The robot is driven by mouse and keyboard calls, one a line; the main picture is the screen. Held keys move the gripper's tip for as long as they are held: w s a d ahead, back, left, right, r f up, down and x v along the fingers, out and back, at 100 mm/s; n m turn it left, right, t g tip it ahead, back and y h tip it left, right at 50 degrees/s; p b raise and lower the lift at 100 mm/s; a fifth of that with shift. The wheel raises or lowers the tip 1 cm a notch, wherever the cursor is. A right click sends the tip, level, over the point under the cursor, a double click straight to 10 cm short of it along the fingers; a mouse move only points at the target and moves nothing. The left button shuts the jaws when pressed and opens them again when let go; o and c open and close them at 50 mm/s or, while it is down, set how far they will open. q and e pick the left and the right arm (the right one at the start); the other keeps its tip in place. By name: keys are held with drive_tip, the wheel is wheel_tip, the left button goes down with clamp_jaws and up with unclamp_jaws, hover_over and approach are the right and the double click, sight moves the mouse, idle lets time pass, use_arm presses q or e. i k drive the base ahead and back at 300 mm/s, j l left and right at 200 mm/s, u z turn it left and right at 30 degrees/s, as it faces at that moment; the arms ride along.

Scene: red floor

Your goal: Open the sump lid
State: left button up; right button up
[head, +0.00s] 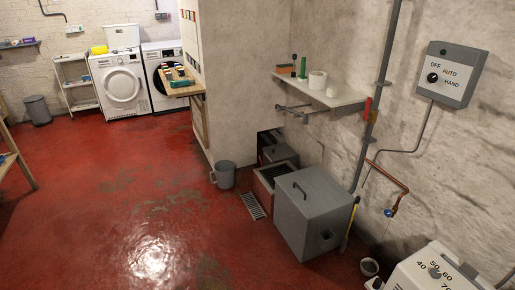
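A large grey box (312,222) stands on the red floor against the right wall. I cannot tell for certain which of these carries the sump lid. Neither of my grippers is in view.
A floor drain grate (253,205) and a grey bucket (224,175) are left of the boxes. A yellow-handled tool (350,223) leans at the right. A shelf (320,93) and a control box (450,74) hang on the wall. Open red floor (150,215) lies left.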

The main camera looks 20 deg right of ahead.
sight(314, 192)
drive_tip(key=i+z, duration=0.2)
drive_tip(key=i, duration=0.25)
drive_tip(key=i+j+z, duration=0.15)
drive_tip(key=i, duration=0.35)
drive_tip(key=i+j+z, duration=0.2)
drive_tip(key=i, duration=0.25)
drive_tip(key=i+j+z, duration=0.15)
drive_tip(key=i, duration=0.3)
drive_tip(key=j, duration=0.1)
